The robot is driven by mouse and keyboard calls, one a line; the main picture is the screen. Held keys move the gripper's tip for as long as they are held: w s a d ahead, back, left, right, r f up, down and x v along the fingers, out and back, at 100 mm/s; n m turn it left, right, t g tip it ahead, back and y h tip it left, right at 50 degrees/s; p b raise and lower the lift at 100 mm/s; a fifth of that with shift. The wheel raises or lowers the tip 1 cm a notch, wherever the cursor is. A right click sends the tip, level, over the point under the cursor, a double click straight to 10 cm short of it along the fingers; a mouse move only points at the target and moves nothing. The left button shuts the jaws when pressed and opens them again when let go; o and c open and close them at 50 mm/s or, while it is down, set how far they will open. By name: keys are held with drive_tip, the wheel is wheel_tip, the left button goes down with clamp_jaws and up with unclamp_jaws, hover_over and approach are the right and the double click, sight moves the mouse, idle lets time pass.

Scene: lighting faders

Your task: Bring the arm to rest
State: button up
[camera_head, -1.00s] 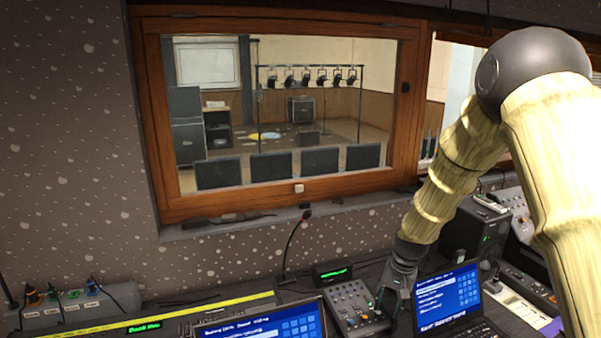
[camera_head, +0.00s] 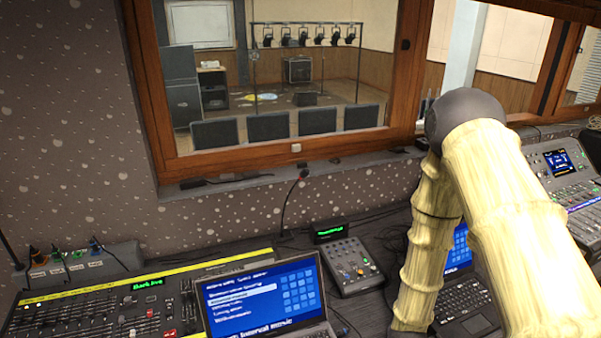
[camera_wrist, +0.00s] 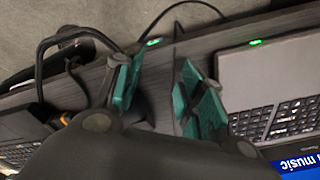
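My gripper (camera_wrist: 157,92) shows in the wrist view with its two green-padded fingers apart and nothing between them. Behind the fingers are the dark desk edge, a cable and parts of two laptops. In the head view my arm comes in from the right, bends at a dark joint and points down in front of the right laptop (camera_head: 463,300). The gripper itself is out of sight there, below the bottom edge of the picture.
The left laptop (camera_head: 262,297), a small mixer (camera_head: 352,268), a fader desk (camera_head: 95,314) and a gooseneck microphone (camera_head: 289,200) crowd the desk. A large console (camera_head: 572,185) stands at the right. A wood-framed window (camera_head: 275,158) is behind.

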drive_tip(key=s+a+f+n, duration=0.1)
drive_tip(key=s+f, duration=0.1)
drive_tip(key=s, duration=0.9)
drive_tip(key=s+f+n, duration=0.1)
drive_tip(key=s+f, duration=0.2)
drive_tip(key=s, duration=0.9)
wheel_tip(320, 180, down, 10)
drive_tip(key=b, duration=1)
drive_tip(key=shift+s+r+g, duration=0.2)
drive_tip(key=shift+r+g, duration=0.05)
drive_tip(key=shift+g, duration=0.05)
drive_tip(key=shift+a, duration=0.1)
